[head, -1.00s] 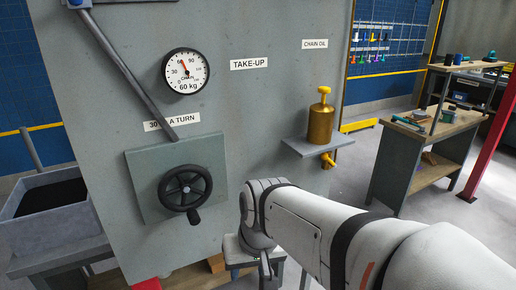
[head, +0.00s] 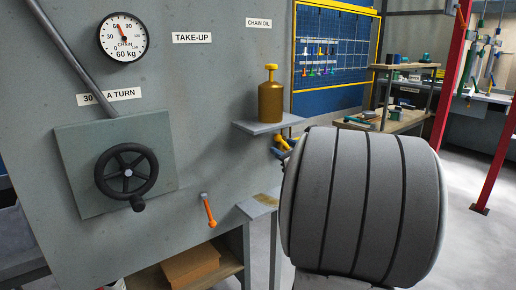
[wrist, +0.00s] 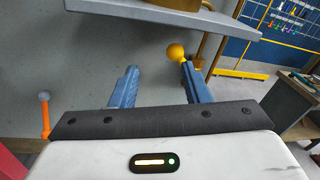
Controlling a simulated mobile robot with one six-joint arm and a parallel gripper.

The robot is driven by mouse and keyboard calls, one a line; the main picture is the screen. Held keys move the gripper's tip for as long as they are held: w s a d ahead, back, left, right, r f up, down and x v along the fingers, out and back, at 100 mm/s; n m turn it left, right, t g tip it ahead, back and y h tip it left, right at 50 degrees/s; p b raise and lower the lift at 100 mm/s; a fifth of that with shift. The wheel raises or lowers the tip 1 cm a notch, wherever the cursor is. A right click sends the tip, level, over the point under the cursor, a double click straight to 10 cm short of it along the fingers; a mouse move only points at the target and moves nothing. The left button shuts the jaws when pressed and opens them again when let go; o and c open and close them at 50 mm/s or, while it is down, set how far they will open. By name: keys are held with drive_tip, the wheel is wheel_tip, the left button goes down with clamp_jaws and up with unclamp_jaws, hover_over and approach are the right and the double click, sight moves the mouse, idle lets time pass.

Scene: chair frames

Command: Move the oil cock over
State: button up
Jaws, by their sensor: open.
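The oil cock (head: 282,139) is yellow and sits under the small grey shelf that bears the brass oil can (head: 271,102). In the wrist view its round yellow knob (wrist: 176,53) shows between my blue fingertips, close to the right one. My gripper (wrist: 157,76) is open, with its fingers apart and nothing held. The right finger hides part of the cock's stem. I cannot tell whether that finger touches it. In the head view my arm covers most of the gripper.
The grey shelf (wrist: 150,12) hangs just above the fingers. An orange-handled lever (head: 209,211) juts from the panel at lower left. A black handwheel (head: 126,171) and a dial (head: 123,37) are further left. A workbench (head: 395,121) stands behind at right.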

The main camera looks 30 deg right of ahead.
sight(280, 140)
drive_tip(key=shift+d+r+m+h, duration=0.1)
drive_tip(key=shift+d+m+h, duration=0.45)
drive_tip(key=shift+d, duration=0.4)
drive_tip(key=w, duration=0.7)
drive_tip(key=shift+w+d, duration=0.15)
drive_tip(key=shift+d, duration=0.2)
clamp_jaws()
